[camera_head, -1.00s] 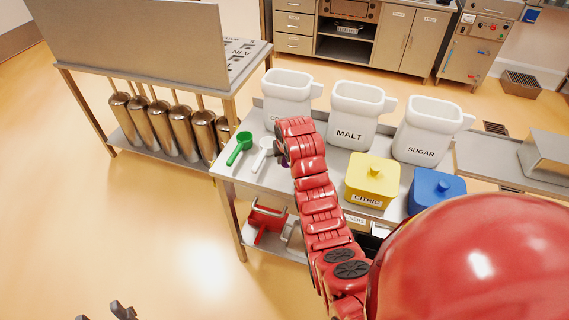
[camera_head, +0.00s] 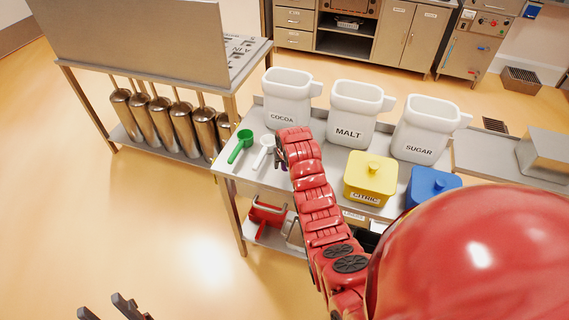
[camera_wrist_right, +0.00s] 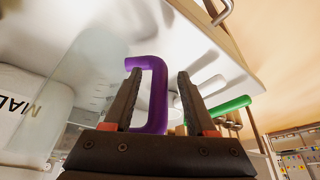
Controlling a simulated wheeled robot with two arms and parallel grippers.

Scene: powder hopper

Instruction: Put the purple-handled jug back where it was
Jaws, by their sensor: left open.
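The jug's purple handle (camera_wrist_right: 157,95) shows as a D-shaped loop in the right wrist view, between the two fingers of my right gripper (camera_wrist_right: 160,88). It lies closer to the left finger, and a gap shows to the right finger. My left gripper (camera_head: 110,310) is open and empty, low at the left over the floor.
The steel table (camera_head: 235,172) carries a green scoop (camera_head: 240,146), white COCOA (camera_head: 287,100), MALT (camera_head: 355,115) and SUGAR (camera_head: 425,130) bins, a yellow CITRIC box (camera_head: 370,180) and a blue box (camera_head: 430,186). A red-sided item (camera_head: 266,214) sits on the lower shelf.

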